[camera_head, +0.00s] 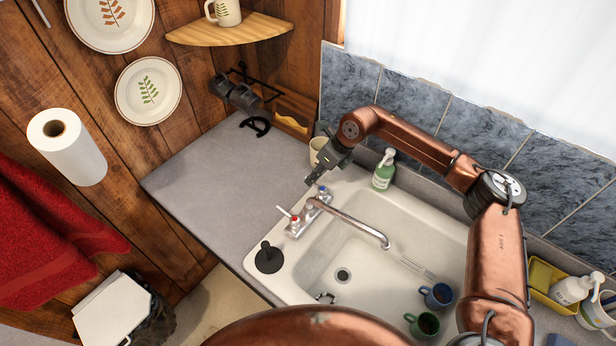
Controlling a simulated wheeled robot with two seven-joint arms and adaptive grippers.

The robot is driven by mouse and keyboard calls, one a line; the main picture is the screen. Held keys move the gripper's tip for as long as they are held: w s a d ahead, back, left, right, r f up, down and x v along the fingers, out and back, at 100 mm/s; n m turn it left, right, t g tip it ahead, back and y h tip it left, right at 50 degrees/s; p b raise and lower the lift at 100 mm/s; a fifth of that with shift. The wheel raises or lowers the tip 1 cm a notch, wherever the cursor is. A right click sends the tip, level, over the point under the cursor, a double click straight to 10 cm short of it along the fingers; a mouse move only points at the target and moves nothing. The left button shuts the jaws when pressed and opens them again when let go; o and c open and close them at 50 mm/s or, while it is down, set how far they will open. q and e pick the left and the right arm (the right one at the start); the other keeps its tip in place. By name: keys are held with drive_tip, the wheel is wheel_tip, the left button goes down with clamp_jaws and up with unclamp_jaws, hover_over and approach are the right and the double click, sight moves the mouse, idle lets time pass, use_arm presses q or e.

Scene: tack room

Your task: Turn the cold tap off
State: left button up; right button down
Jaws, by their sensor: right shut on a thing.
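The chrome faucet (345,220) is mounted on the rim of the white sink (312,265), its spout reaching over the basin. Its cold tap (323,191) has a blue mark and is at the faucet's upper end; the hot tap (294,220) has a red mark and is at the lower end. My right gripper (315,181) comes down from the back and is shut at the cold tap's handle. Its fingers partly hide the handle, so the handle's exact angle is unclear. No water stream is visible under the spout. My left gripper is not in view.
A green soap bottle (384,170) and a cream cup (318,150) stand close to my right gripper. A black plunger-like stopper (268,257) sits on the sink's rim. A blue mug (437,296) and a green mug (423,325) are in the basin.

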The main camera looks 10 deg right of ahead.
drive_tip(key=c, duration=2)
unclamp_jaws()
drive_tip(key=v, duration=1.2)
